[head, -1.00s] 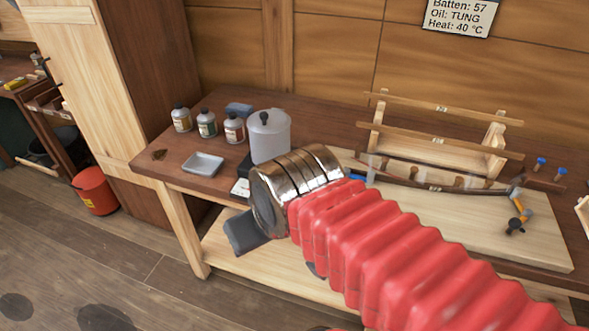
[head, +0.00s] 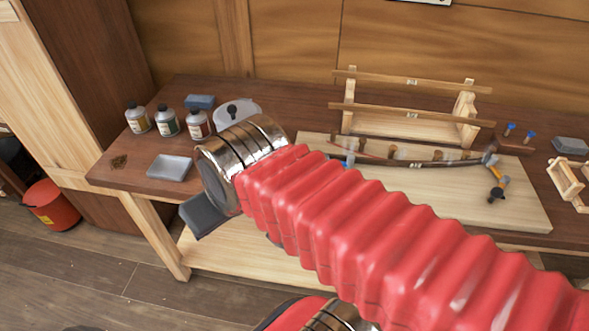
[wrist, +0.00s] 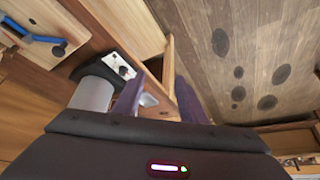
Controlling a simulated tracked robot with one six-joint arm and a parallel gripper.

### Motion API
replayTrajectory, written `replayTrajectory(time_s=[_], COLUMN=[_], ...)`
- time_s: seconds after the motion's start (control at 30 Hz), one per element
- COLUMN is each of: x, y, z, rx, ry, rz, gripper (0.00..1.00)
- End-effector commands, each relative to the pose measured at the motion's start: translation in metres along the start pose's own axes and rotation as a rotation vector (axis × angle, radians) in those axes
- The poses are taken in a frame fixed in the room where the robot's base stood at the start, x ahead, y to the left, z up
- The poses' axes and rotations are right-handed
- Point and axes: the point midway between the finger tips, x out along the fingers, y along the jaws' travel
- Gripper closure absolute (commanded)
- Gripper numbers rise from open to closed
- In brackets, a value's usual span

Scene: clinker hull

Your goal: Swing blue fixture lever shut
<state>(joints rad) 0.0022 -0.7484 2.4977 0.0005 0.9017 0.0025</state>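The fixture is a pale board (head: 400,200) on the bench with a dark curved batten (head: 430,162) along its back. In the wrist view the blue lever (wrist: 42,39) lies on the pale board at upper left, standing out at an angle. I cannot tell how far it is swung. My gripper (wrist: 157,98) points down off the bench's front left edge, away from the lever. Its two fingers are apart, with nothing held between them. In the head view only a dark part of it shows.
Several bottles (head: 167,120), a grey tray (head: 170,168) and a pale pot (head: 240,108) stand on the bench's left. A wooden rack (head: 410,115) stands behind the board. An orange-handled clamp (head: 499,183) is at its right. A red bucket (head: 52,205) is on the floor.

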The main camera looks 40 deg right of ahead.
Motion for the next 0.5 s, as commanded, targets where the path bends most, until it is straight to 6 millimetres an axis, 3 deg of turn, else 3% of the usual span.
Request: replayTrajectory(time_s=[0.17,0.5], x=[0.001,0.011], y=[0.011,0.082], z=[-0.009,-0.045], rx=[0.083,0.536], ry=[-0.022,-0.116], rz=[0.014,0.086], gripper=[0.56,0.56])
